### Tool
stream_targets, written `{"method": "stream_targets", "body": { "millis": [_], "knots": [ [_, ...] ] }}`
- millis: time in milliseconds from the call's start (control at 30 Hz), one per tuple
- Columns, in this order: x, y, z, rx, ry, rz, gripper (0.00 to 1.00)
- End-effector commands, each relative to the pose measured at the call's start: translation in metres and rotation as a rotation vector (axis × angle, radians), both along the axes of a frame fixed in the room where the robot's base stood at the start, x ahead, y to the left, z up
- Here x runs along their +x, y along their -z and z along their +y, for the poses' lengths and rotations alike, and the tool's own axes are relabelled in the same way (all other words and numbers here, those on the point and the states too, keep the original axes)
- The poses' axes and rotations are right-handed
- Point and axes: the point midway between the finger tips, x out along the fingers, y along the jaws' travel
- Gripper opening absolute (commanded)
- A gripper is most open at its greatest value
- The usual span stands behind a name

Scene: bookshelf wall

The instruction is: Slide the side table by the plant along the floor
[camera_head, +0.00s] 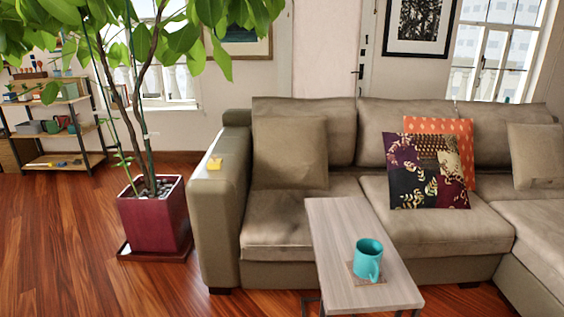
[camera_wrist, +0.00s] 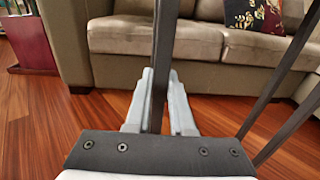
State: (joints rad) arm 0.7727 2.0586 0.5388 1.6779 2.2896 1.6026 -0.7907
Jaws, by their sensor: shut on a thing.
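The side table (camera_head: 335,225) has a light wood top and thin dark metal legs. It stands in front of the sofa, to the right of the potted plant (camera_head: 155,220). A teal mug (camera_head: 368,258) stands on a small brown coaster near the front of its top. In the wrist view, my gripper (camera_wrist: 162,76) is shut on an upright dark leg of the side table (camera_wrist: 165,40), which runs between its two grey fingers. Other dark bars of the table slant at the right of that view. My gripper is not in the head view.
The beige sofa (camera_head: 285,225) stands close behind the table and extends to the right. The plant's red pot (camera_head: 155,225) also shows in the wrist view (camera_wrist: 28,38). Bare wood floor (camera_head: 70,250) lies at the left. A shelf (camera_head: 60,132) stands at the far left.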

Motion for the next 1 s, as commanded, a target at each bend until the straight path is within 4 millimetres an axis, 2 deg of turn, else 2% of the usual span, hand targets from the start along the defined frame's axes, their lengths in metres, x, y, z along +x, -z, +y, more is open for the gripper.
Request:
{"method": "stream_targets", "body": {
  "millis": [33,633,800,1000],
  "knots": [
    [-0.010,0.005,0.005,0.006,-0.011,0.016,0.00],
    [-0.062,0.004,-0.004,0.007,-0.003,0.013,0.00],
    [-0.071,0.003,-0.007,0.006,-0.001,0.012,0.00],
    [-0.071,0.003,-0.007,0.002,-0.002,0.009,0.00]
  ]
}}
